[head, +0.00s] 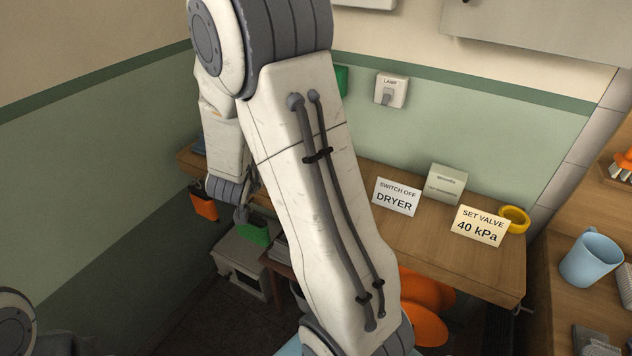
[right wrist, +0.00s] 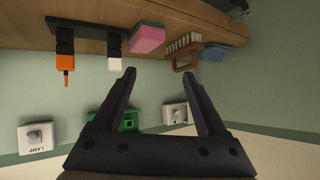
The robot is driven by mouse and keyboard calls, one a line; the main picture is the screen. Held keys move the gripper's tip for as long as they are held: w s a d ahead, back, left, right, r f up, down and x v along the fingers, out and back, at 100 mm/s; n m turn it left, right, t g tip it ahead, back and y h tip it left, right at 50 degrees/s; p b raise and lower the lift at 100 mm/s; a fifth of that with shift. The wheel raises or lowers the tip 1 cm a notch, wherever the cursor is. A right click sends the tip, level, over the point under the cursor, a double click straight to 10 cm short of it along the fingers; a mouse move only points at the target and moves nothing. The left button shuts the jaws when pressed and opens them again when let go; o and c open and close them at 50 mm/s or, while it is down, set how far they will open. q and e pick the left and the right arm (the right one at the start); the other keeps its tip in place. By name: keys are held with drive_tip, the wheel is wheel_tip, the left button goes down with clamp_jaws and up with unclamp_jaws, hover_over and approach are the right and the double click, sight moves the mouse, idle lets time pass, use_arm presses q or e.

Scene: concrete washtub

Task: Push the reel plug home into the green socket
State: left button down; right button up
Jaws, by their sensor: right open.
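The green socket (right wrist: 128,120) is on the wall in the right wrist view, which looks upside down. It lies beyond my right gripper (right wrist: 159,73), partly behind the left finger. In the head view only an edge of the green socket (head: 341,81) shows beside my arm. My right gripper is open, with nothing between its fingers. An orange-and-black plug (right wrist: 66,62) and a white-and-black plug (right wrist: 114,46) are at a black strip on the bench; I cannot tell which is the reel plug. My left gripper is not in view.
A LAMP switch (head: 390,91) and a white wall fitting (right wrist: 177,113) flank the green socket. The wooden bench (head: 450,260) holds a pink sponge (right wrist: 147,40), a brush (right wrist: 184,44), signs reading DRYER (head: 397,197) and 40 kPa (head: 480,226), and a yellow ring (head: 514,214).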

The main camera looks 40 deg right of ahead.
drive_tip(key=s+d+f+m+g+h, duration=0.1)
drive_tip(key=s+d+h, duration=0.1)
drive_tip(key=d, duration=0.4)
drive_tip(key=s+d+f+m+g+h+b, duration=0.1)
drive_tip(key=s+d+f+m+g+h, duration=0.1)
drive_tip(key=d, duration=0.4)
drive_tip(key=s+d+f+m+g+h+b, duration=0.1)
drive_tip(key=s+d+h, duration=0.1)
drive_tip(key=d, duration=0.4)
drive_tip(key=shift+s+d+f+m+g, duration=0.3)
drive_tip(key=shift+s+f, duration=0.1)
drive_tip(key=shift+s, duration=0.15)
drive_tip(key=shift+w+r+x, duration=0.1)
drive_tip(key=shift+w+x, duration=0.05)
drive_tip(key=shift+x, duration=0.85)
drive_tip(key=shift+w+r+x, duration=0.1)
drive_tip(key=shift+w+x, duration=0.1)
drive_tip(key=shift+x, duration=0.85)
drive_tip(key=shift+w+r+x, duration=0.1)
drive_tip(key=shift+w+x, duration=0.05)
drive_tip(key=shift+x, duration=0.85)
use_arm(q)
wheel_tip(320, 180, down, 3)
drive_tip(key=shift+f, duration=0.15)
use_arm(e)
drive_tip(key=shift+a, duration=0.1)
drive_tip(key=shift+c, duration=0.3)
clamp_jaws()
